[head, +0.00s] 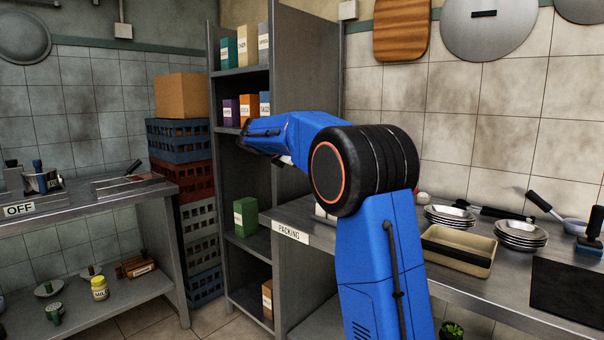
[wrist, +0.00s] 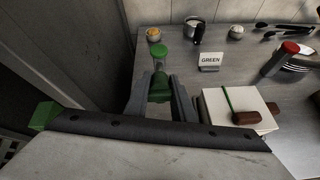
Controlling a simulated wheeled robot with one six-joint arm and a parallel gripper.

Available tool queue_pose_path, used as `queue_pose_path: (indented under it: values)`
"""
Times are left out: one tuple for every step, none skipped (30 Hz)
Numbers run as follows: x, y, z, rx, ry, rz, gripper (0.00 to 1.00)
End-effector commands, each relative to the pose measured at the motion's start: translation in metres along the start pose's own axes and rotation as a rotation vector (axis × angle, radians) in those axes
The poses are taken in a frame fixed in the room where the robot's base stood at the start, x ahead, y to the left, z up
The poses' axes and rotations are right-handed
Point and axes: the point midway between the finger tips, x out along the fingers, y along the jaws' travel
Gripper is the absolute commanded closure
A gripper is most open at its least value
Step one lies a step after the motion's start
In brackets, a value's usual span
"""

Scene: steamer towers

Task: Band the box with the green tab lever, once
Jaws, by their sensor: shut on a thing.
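In the wrist view, my gripper (wrist: 161,92) has its two grey fingers on either side of a green piece (wrist: 160,84), which looks like the green tab lever. A round green top (wrist: 159,50) rises just beyond the fingers. A white box (wrist: 213,103) lies on the counter to the right, apart from the fingers. A thin green strip crosses the box, and a brown piece (wrist: 252,118) sits at its front right. A small sign reading GREEN (wrist: 209,60) stands behind the box.
In the wrist view, a grey slab with a dark edge (wrist: 140,128) fills the foreground. A white ball (wrist: 236,32) and a red-tipped tool (wrist: 290,47) lie farther back. In the head view, a tall shelf (head: 290,100) stands left of the PACKING counter (head: 290,232); a tan tray (head: 428,256) is right.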

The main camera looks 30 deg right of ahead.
Motion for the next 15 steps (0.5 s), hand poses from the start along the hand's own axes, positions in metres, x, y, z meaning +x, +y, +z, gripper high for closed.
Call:
queue_pose_path:
  values:
    - [0.0000, 0.0011, 0.0035, 0.003, 0.013, -0.001, 1.00]
    - [0.0001, 0.0013, 0.0045, 0.002, 0.021, -0.003, 1.00]
    - [0.0004, 0.0014, 0.0053, 0.002, 0.030, -0.005, 1.00]
    - [0.0006, 0.0015, 0.0061, 0.002, 0.035, -0.006, 1.00]
    - [0.0006, 0.0016, 0.0066, 0.001, 0.040, -0.007, 1.00]
    - [0.0006, 0.0018, 0.0071, 0.001, 0.045, -0.007, 1.00]
    - [0.0006, 0.0019, 0.0075, 0.001, 0.048, -0.008, 1.00]
    - [0.0005, 0.0020, 0.0078, 0.001, 0.049, -0.008, 1.00]
    - [0.0005, 0.0021, 0.0081, 0.001, 0.051, -0.008, 1.00]
    - [0.0004, 0.0022, 0.0084, 0.001, 0.051, -0.008, 1.00]
    - [0.0004, 0.0022, 0.0085, 0.001, 0.052, -0.008, 1.00]
    - [0.0004, 0.0022, 0.0086, 0.001, 0.052, -0.008, 1.00]
    - [0.0003, 0.0022, 0.0087, 0.001, 0.051, -0.008, 1.00]
    - [0.0003, 0.0022, 0.0088, 0.001, 0.051, -0.008, 1.00]
    - [0.0003, 0.0022, 0.0089, 0.001, 0.051, -0.008, 1.00]
